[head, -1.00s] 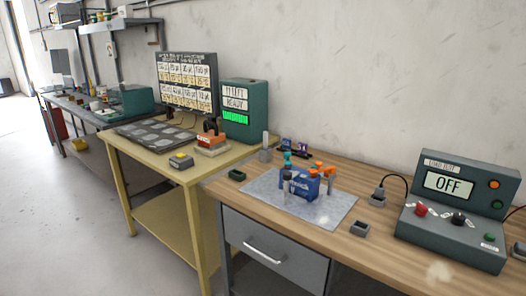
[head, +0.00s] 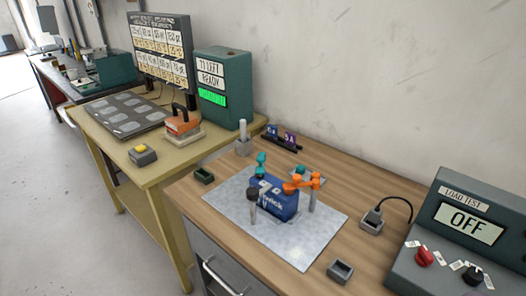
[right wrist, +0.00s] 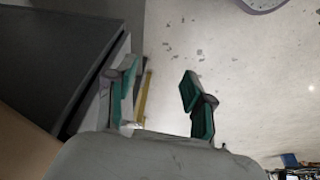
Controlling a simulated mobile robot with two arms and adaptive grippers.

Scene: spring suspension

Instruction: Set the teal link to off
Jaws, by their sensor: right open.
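In the head view a teal link (head: 261,160) stands up at the left back of a blue block (head: 277,199) on a grey mat (head: 238,221). A second teal piece (head: 299,172) shows behind the block. An orange link (head: 300,184) reaches over the block's right end to a grey post. A dark-topped post (head: 252,204) stands at the block's front left. My right gripper (right wrist: 160,92) shows in the right wrist view, open and empty, with its two teal-padded fingers apart, far from the block. My left gripper is in no view.
The load test box (head: 462,238), reading OFF, stands at the right with red and black knobs. A small grey tray (head: 340,271) and a dark green tray (head: 204,176) flank the mat. A yellow table (head: 150,171) with a teal display box (head: 224,90) is at the left.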

